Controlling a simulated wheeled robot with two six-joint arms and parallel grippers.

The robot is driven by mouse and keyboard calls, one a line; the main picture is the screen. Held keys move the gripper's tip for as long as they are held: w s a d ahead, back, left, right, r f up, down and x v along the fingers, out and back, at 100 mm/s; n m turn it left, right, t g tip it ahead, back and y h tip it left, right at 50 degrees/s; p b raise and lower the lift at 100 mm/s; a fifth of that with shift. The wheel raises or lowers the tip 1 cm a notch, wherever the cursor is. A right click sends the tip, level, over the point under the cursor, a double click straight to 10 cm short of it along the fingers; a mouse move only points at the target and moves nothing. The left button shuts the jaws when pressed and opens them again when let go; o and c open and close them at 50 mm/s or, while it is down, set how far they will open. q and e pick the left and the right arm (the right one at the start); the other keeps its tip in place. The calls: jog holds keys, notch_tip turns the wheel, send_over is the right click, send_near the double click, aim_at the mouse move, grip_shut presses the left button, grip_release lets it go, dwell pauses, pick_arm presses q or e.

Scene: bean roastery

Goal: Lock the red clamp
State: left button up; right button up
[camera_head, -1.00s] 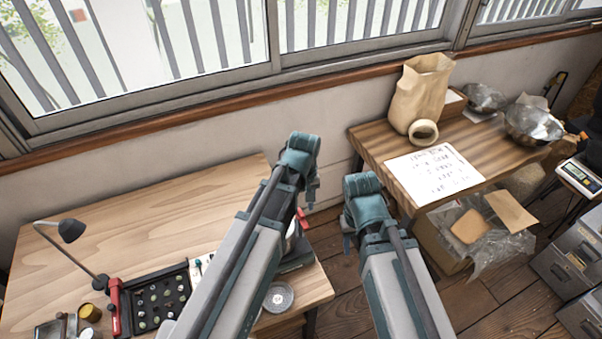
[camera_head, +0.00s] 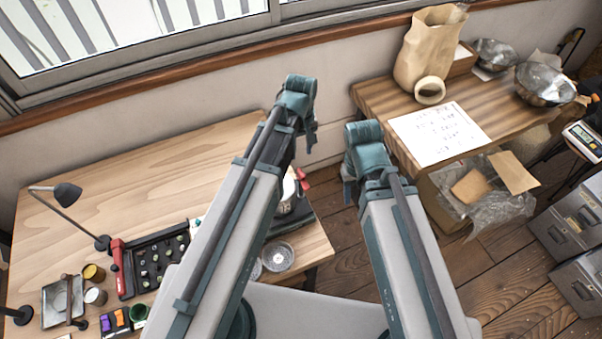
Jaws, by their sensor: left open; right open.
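A red upright piece (camera_head: 119,268), which may be the red clamp, stands at the left end of a black tray (camera_head: 160,262) on the left table. Another small red part (camera_head: 302,175) shows beside my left arm at the table's right end, partly hidden. I cannot tell which is the clamp or whether it is locked. My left gripper (camera_head: 309,138) is open, high near the table's right end, mostly hidden by its own arm. My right gripper (camera_head: 348,188) is open over the gap between the tables, also mostly hidden. Neither visibly touches anything.
A desk lamp (camera_head: 66,194), small jars (camera_head: 94,273) and a metal tray (camera_head: 62,300) stand on the left table. A round metal dish (camera_head: 278,257) sits near its right edge. The left table's back is clear.

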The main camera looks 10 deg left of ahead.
aim_at(301, 172)
pick_arm(q)
notch_tip(301, 172, down, 10)
jog(key=b, duration=0.9)
jog(key=shift+f, duration=0.2)
grip_shut()
